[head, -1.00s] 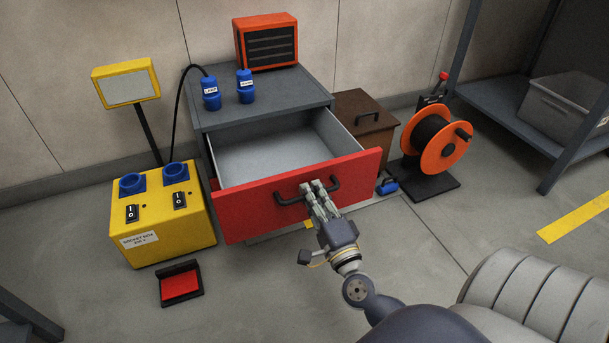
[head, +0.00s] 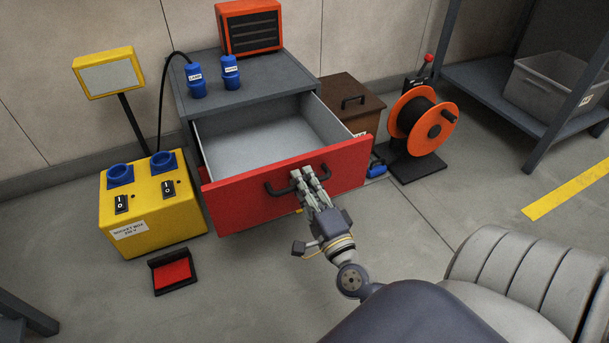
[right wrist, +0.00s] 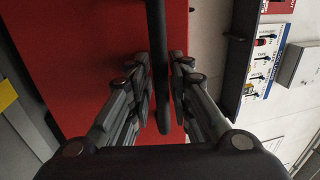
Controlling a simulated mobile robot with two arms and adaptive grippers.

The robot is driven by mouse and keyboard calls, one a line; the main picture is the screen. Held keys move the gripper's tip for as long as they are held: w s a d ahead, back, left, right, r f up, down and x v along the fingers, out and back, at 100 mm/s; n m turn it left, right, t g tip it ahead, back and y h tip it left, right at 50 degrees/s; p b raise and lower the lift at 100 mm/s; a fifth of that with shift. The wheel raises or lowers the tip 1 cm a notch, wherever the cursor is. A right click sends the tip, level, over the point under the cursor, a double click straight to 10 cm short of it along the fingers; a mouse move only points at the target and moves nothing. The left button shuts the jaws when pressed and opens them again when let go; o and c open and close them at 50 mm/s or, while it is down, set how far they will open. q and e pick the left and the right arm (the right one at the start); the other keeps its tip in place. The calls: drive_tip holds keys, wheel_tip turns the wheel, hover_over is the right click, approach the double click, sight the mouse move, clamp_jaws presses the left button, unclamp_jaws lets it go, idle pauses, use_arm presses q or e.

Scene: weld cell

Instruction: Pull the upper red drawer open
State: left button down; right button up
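The red drawer front (head: 235,204) stands well out from the grey cabinet (head: 255,85). The drawer is open and its grey inside (head: 260,141) looks empty. A dark bar handle (head: 277,191) runs across the front. My right gripper (head: 309,177) is at the right half of this handle. In the right wrist view, the handle bar (right wrist: 158,45) passes between the fingers of the right gripper (right wrist: 162,90), which are closed in around it. What lies below the open drawer is hidden. My left gripper is not in view.
A yellow socket box (head: 150,205) and a small black-and-red item (head: 172,272) stand left of the drawer. A brown box (head: 350,95), blue plug (head: 376,168) and orange cable reel (head: 436,130) are on the right.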

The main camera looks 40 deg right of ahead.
drive_tip(key=v, duration=1.2)
